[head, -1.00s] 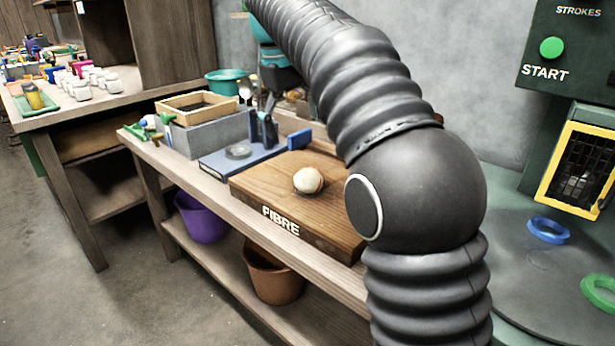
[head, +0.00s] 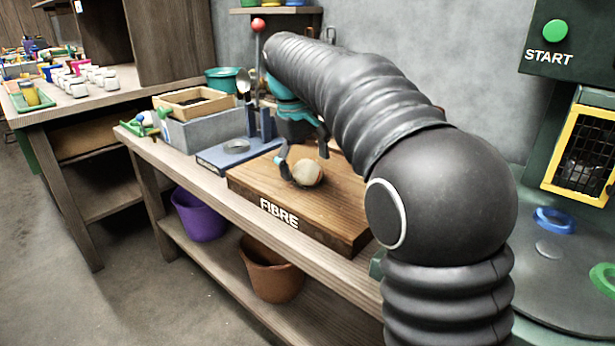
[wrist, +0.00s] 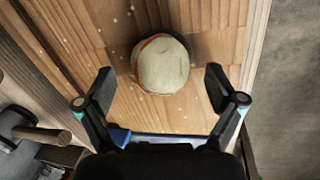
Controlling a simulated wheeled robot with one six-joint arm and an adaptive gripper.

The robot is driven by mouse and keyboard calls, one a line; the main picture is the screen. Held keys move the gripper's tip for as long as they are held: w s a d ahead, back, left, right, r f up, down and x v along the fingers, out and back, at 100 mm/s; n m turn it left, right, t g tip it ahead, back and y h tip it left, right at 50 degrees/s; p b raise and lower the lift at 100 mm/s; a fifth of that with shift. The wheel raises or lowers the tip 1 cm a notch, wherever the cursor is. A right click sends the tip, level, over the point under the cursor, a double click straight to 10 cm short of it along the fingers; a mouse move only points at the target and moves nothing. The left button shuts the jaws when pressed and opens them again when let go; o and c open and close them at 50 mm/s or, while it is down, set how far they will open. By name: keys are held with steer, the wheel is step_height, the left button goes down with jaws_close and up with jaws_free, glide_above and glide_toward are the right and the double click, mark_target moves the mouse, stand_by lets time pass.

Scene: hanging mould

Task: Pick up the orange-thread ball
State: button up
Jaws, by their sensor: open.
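The orange-thread ball (head: 308,172) is a pale ball resting on the wooden board marked FIBRE (head: 330,214). In the wrist view the ball (wrist: 162,66) shows an orange line along its upper left side. My gripper (head: 305,160) is at the ball in the head view, with one finger to its left and the other behind it. In the wrist view my gripper (wrist: 160,84) is open, with a finger on each side of the ball's near part and a gap on both sides. The ball lies mostly ahead of the fingertips.
A blue stand (head: 240,150) and a grey box (head: 205,128) are left of the board. A purple bucket (head: 200,215) and a brown pot (head: 270,270) sit on the lower shelf. A green machine (head: 575,60) with a START button stands at the right.

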steer(key=shift+d+f, duration=0.1)
steer(key=shift+f, duration=0.45)
steer(key=c, duration=1.3)
steer(key=shift+w+r, duration=0.1)
